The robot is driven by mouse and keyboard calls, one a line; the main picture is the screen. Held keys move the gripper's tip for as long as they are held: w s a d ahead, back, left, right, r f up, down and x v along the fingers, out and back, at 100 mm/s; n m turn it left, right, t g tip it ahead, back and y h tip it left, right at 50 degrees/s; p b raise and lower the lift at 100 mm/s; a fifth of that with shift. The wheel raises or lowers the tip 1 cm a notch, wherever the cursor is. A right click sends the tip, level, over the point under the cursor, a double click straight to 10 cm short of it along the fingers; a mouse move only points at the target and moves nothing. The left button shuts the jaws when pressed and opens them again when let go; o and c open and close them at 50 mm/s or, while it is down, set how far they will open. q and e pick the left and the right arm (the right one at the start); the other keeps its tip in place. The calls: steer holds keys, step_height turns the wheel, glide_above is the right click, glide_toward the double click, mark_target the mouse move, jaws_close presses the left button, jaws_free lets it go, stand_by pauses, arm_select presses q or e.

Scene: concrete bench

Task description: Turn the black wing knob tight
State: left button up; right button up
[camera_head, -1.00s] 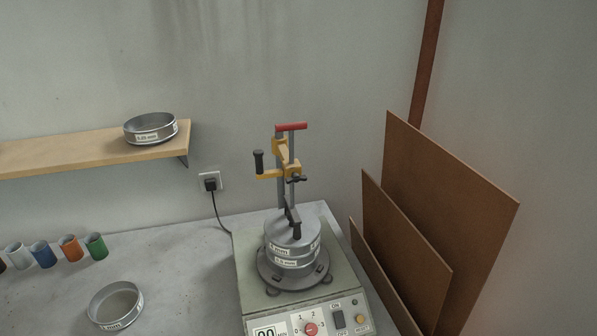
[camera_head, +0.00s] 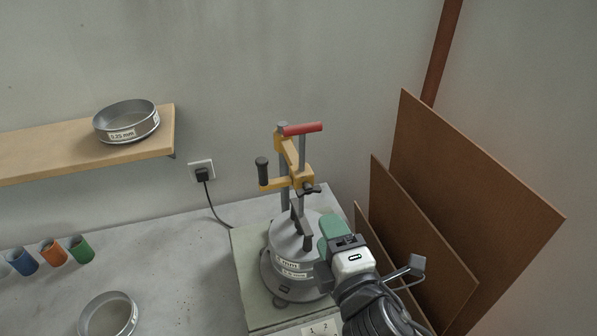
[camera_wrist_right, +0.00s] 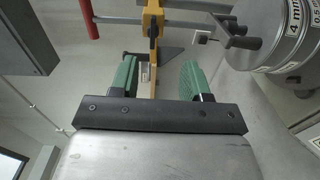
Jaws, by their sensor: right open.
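The black wing knob (camera_head: 311,188) sits on the right side of the yellow clamp bracket (camera_head: 283,183), on the upright post behind the sieve stack (camera_head: 291,261). In the right wrist view, a dark part that looks like the knob (camera_wrist_right: 153,27) shows ahead against the yellow bracket (camera_wrist_right: 151,8). My right gripper (camera_head: 332,228) is below and to the right of the knob in the head view, apart from it. In the right wrist view its green fingers (camera_wrist_right: 158,74) are spread with nothing held between them. My left gripper is not in view.
Brown boards (camera_head: 470,200) lean against the wall to the right. A loose sieve (camera_head: 108,316) and coloured cups (camera_head: 53,252) lie on the left of the bench. A shelf (camera_head: 60,150) holds another sieve (camera_head: 127,122).

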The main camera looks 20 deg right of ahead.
mark_target(310, 195)
steer(key=w+p, duration=0.1)
steer(key=w, duration=0.1)
steer(key=w+p, duration=0.1)
steer(key=w, duration=0.2)
steer(key=w+r+p, duration=0.1)
steer(key=w, duration=0.1)
steer(key=shift+w+a+p, duration=0.2)
steer(key=shift+p, duration=0.15)
steer(key=shift+w+f, duration=0.1)
steer(key=shift+w, duration=0.85)
steer(key=shift+c, duration=0.7)
steer(key=c, duration=0.5)
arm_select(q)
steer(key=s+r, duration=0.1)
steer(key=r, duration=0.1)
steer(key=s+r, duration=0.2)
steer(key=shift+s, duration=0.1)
arm_select(e)
jaws_close()
